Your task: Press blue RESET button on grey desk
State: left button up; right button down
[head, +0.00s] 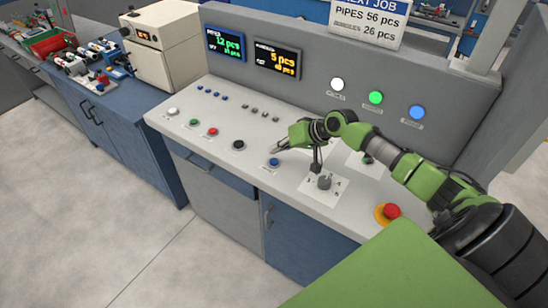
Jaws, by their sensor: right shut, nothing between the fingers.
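The grey desk (222,150) has a sloped top with a row of push buttons near its front edge. A blue button (273,162) is at the right end of this row, and its label is too small to read. My right gripper (276,150) is shut and empty, with its tip just above and behind the blue button in the picture. I cannot tell whether it touches the button. My right arm comes in from the right across the desk. My left gripper is not in view.
White, green, red and black buttons lie left of the blue one. Lit displays (278,60) and lamps (376,98) are on the back panel. Open floor lies in front.

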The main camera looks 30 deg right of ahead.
aim_at(276, 162)
jog(key=shift+r+p, duration=1.05)
jog(key=shift+r, duration=0.45)
jog(key=shift+f, duration=0.1)
jog(key=shift+a, duration=0.1)
